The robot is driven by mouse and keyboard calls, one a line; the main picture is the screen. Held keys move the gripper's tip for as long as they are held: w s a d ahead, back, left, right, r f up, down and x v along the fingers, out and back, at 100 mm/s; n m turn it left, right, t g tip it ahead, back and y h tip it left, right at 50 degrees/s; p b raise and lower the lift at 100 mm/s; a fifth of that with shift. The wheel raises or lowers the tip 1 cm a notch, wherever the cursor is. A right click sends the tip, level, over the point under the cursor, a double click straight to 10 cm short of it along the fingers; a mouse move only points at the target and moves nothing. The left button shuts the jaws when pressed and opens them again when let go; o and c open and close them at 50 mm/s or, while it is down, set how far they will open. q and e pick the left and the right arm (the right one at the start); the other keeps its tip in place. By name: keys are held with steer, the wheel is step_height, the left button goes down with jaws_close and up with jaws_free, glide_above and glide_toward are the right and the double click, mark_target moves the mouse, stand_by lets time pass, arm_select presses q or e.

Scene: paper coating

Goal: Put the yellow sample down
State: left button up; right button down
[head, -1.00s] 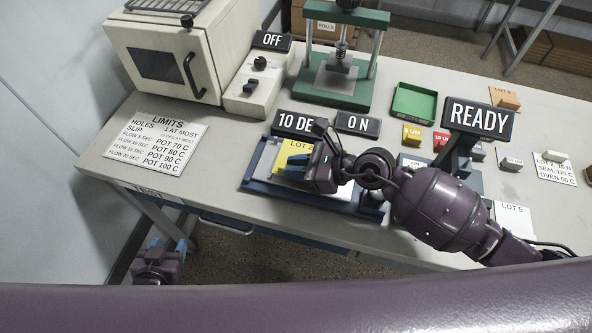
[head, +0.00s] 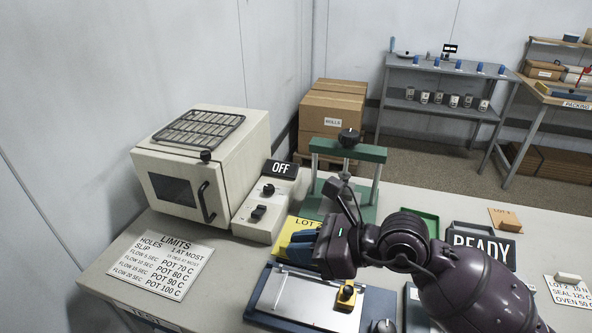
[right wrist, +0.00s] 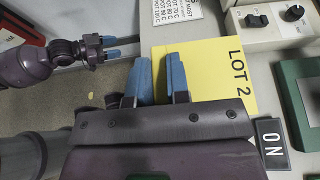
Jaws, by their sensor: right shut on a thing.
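The yellow sample (head: 297,226) is a flat sheet marked LOT 2. It also fills the middle of the right wrist view (right wrist: 210,75). My right gripper (head: 300,248) is shut on its near edge; the blue fingers also show in the right wrist view (right wrist: 157,80). The sheet is beyond the silver coater plate (head: 290,305), near the oven's control box. I cannot tell whether it touches the table. My gripper hides part of it in the head view. My left gripper (right wrist: 125,46) shows in the right wrist view, empty with its fingers apart, off to the side.
The white oven (head: 185,180) and its control box (head: 262,212), under an OFF sign (head: 281,169), stand at left. The limits card (head: 160,262) lies in front. The green press (head: 345,155) stands behind my gripper. A green tray (head: 425,222) and READY sign (head: 482,243) are to the right.

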steer(key=shift+d, duration=0.1)
steer(key=w+d, duration=0.1)
steer(key=w+d+r, duration=0.1)
steer(key=d, duration=0.1)
steer(key=shift+w+d, duration=0.2)
steer(key=w+d+f+m+t+h, duration=0.1)
steer(key=d+t, duration=0.1)
steer(key=d, duration=0.5)
steer(key=d+f+m+t, duration=0.1)
steer(key=d+f+m, duration=0.1)
steer(key=d, duration=0.6)
steer(key=shift+w+d+m+t+h, duration=0.25)
steer(key=shift+w+m+t+h, duration=0.05)
steer(key=shift+w+t+h, duration=0.1)
steer(key=shift+f, duration=0.15)
